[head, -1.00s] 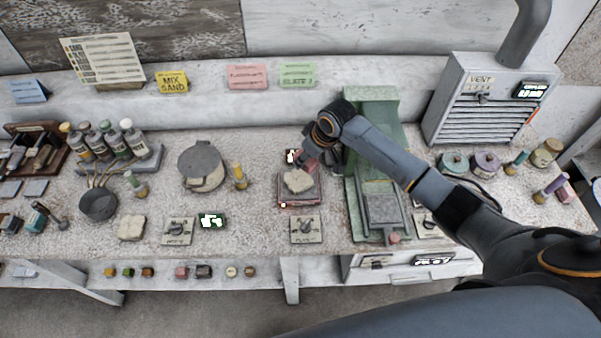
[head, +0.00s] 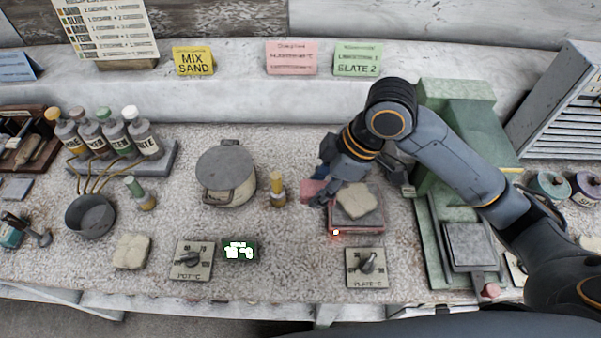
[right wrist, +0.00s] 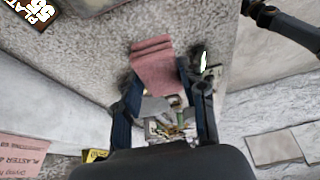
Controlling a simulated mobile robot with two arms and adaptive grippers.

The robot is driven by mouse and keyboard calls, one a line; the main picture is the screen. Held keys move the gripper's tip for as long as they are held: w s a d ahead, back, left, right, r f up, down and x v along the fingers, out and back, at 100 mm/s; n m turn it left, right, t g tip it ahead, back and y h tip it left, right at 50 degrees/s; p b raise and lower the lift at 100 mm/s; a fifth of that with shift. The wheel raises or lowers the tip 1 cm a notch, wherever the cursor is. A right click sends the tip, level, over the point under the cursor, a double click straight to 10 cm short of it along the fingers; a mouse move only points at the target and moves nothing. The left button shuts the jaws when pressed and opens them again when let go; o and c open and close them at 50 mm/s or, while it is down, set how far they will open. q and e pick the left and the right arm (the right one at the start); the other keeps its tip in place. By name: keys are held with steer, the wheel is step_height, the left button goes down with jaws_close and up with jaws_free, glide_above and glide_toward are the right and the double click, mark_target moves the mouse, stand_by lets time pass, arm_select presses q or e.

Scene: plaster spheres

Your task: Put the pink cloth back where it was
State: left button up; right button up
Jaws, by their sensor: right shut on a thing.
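The pink cloth (head: 313,190) is at the fingertips of my right gripper (head: 322,188), just left of the hot plate (head: 356,231) and close to the bench top. In the right wrist view the folded pink cloth (right wrist: 156,66) shows at the fingers of my right gripper (right wrist: 168,100), which is shut on it. In the head view, the hand partly hides the cloth, and I cannot tell whether it touches the bench.
A beige pad (head: 357,202) lies on the hot plate. A green press (head: 455,175) stands to the right. The bench in front of the bottle is clear.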

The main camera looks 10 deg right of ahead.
steer(key=shift+s+f, duration=0.2)
steer(key=shift+s, duration=0.05)
steer(key=shift+w+f, duration=0.15)
steer(key=shift+w, duration=0.35)
steer(key=shift+w+f, duration=0.15)
steer(key=shift+w, duration=0.35)
steer(key=w+f, duration=0.2)
steer(key=w, duration=0.1)
steer(key=w+f+p, duration=0.1)
steer(key=w+f, duration=0.2)
steer(key=w, duration=0.1)
steer(key=w+f+p, duration=0.1)
steer(key=w+f, duration=0.2)
steer(key=shift+w+d, duration=0.3)
steer(key=shift+w+f, duration=0.4)
step_height(320, 180, down, 3)
steer(key=shift+p, duration=0.7)
arm_select(q)
steer(key=s+r, duration=0.2)
steer(key=shift+s+r+g, duration=0.15)
steer(key=shift+s+g, duration=0.15)
steer(key=shift+s, duration=0.1)
arm_select(e)
steer(key=shift+f, duration=0.15)
steer(key=shift+f, duration=0.1)
